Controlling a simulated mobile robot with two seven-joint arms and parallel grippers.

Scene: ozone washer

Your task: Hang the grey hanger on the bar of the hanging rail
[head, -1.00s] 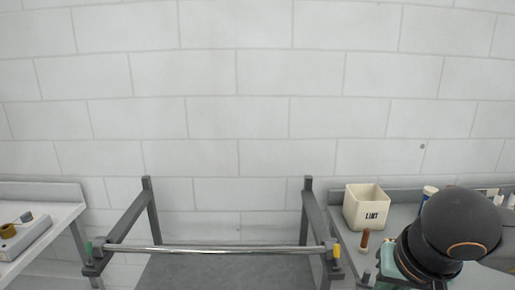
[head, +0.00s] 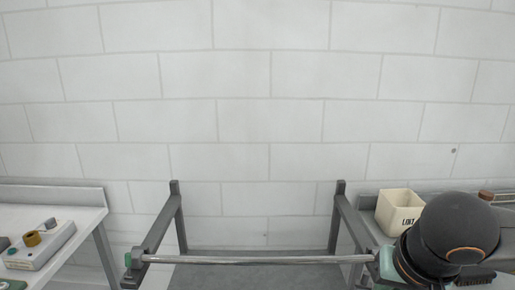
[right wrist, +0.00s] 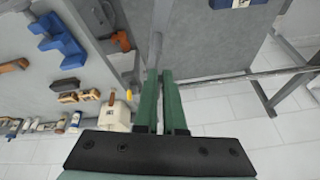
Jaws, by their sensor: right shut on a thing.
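The hanging rail's metal bar (head: 255,260) runs level across the lower head view between two dark grey side arms, with a green end piece at its left. The bar also shows in the right wrist view (right wrist: 235,77), to the right of my fingers. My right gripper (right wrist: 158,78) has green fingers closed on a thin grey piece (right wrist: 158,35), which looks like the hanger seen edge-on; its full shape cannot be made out. In the head view my dark right arm covers the gripper and the rail's right end. My left gripper is not in view.
A cream box (head: 396,208) stands on the bench at right, close to my right arm. The right wrist view shows a bench with a blue clamp-like thing (right wrist: 62,42). Space above the bar is clear.

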